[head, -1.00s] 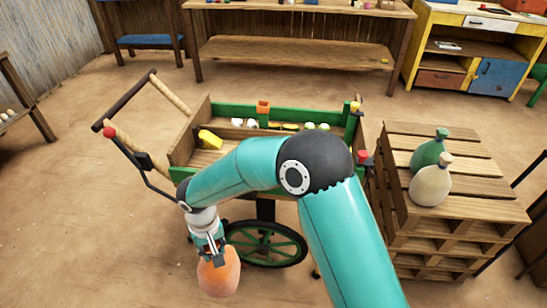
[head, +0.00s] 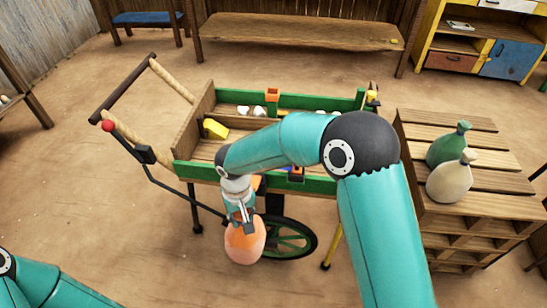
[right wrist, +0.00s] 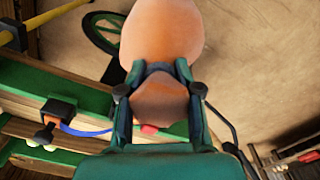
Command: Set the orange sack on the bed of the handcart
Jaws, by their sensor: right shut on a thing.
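The orange sack (head: 245,243) hangs from my right gripper (head: 240,212), which is shut on its neck. The right wrist view shows the sack (right wrist: 160,40) between the two fingers of the gripper (right wrist: 158,85). The handcart (head: 317,186) has a wooden bed with green side boards. The sack hangs in front of the cart's near side, beside the spoked wheel, and is lower than the bed. My right arm covers part of the bed. My left gripper is out of view; only a piece of my left arm shows at the bottom left.
A yellow block (head: 215,129) and several small white things lie in the cart. A green sack (head: 449,146) and a cream sack (head: 451,179) stand on a wooden crate stack (head: 420,130) at the right. The cart's handle (head: 124,88) sticks out to the left. Dirt floor is clear at left.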

